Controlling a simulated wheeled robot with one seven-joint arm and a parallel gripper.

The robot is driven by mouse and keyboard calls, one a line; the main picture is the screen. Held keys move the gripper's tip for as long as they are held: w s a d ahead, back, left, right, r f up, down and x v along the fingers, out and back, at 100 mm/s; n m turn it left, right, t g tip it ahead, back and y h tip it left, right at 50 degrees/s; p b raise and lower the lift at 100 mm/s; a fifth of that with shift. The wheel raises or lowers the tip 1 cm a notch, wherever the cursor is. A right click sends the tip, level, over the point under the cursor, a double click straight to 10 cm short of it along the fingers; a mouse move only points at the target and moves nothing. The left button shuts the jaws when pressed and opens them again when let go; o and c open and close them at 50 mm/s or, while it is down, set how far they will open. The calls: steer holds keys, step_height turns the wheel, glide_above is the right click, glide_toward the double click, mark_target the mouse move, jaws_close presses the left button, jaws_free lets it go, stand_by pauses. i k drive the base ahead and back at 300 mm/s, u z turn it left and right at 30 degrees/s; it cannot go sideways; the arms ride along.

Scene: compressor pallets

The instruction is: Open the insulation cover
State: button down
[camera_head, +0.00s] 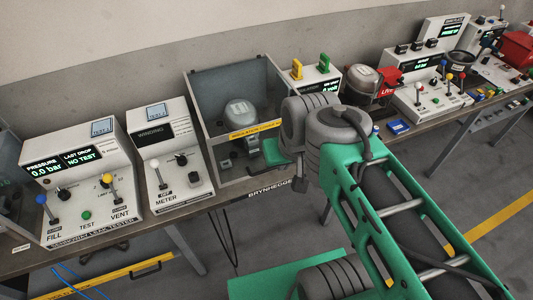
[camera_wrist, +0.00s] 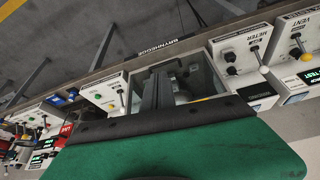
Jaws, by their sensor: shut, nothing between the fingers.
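The insulation cover (camera_head: 255,130) carries a yellow lettered strip along the front upper edge of a grey, clear-sided box (camera_head: 206,128) on the bench. The box also shows in the wrist view (camera_wrist: 208,72). A light grey compressor (camera_head: 240,113) stands inside the box. My gripper (camera_wrist: 157,80) shows in the wrist view as dark fingers, shut and empty, reaching over the box. In the head view my arm comes in from the right and its end is close to the box's right front. I cannot tell whether the fingers touch the cover.
The winding meter unit (camera_head: 170,155) stands close on the box's left, with the leak tester (camera_head: 80,185) beyond it. A panel with yellow and green plugs (camera_head: 310,78) is behind my wrist. Another compressor (camera_head: 362,84) and a red LIVE sign (camera_head: 388,86) stand further right.

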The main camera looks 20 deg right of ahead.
mark_target(211, 142)
steer(key=u, duration=0.25)
steer(key=k, duration=0.45)
steer(key=u, duration=1.45)
steer(key=i, duration=0.5)
steer(key=u, duration=0.05)
